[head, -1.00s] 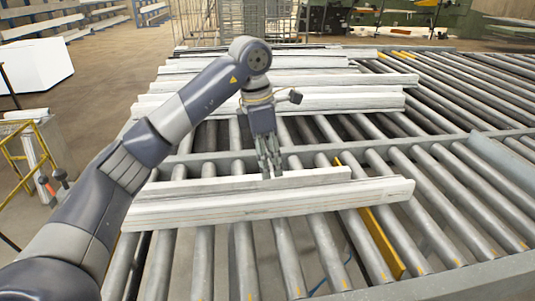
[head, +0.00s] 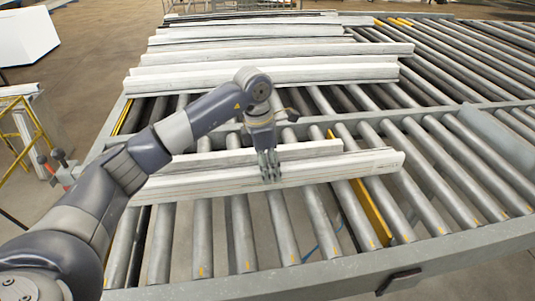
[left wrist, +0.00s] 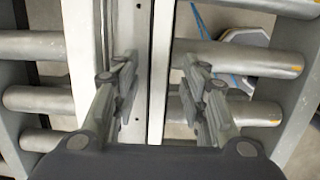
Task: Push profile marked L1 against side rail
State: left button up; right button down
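Two long white profiles lie side by side across the rollers of the near section in the head view. The front profile (head: 345,170) is longer, and the rear one (head: 315,150) lies right behind it. No L1 mark is legible. My left gripper (head: 269,172) points down at the front profile, near its middle. In the left wrist view its fingers (left wrist: 160,82) are apart, with nothing clamped between them. One finger is over the white profile (left wrist: 138,65), the other past its edge over the rollers. Contact cannot be told. My right gripper is not in view.
A grey side rail (head: 445,256) runs along the near edge of the roller bed; bare rollers lie between it and the front profile. A yellow bar (head: 372,218) sits between rollers on the right. Several more white profiles (head: 270,74) lie on the far section.

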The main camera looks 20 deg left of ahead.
pick_arm(q)
jog(key=shift+f, duration=0.15)
jog(key=shift+c, duration=0.6)
grip_shut()
jog(key=shift+o, duration=0.6)
grip_release()
notch_tip(320, 180, up, 12)
jog(key=s+a, duration=0.1)
jog(key=shift+a, duration=0.2)
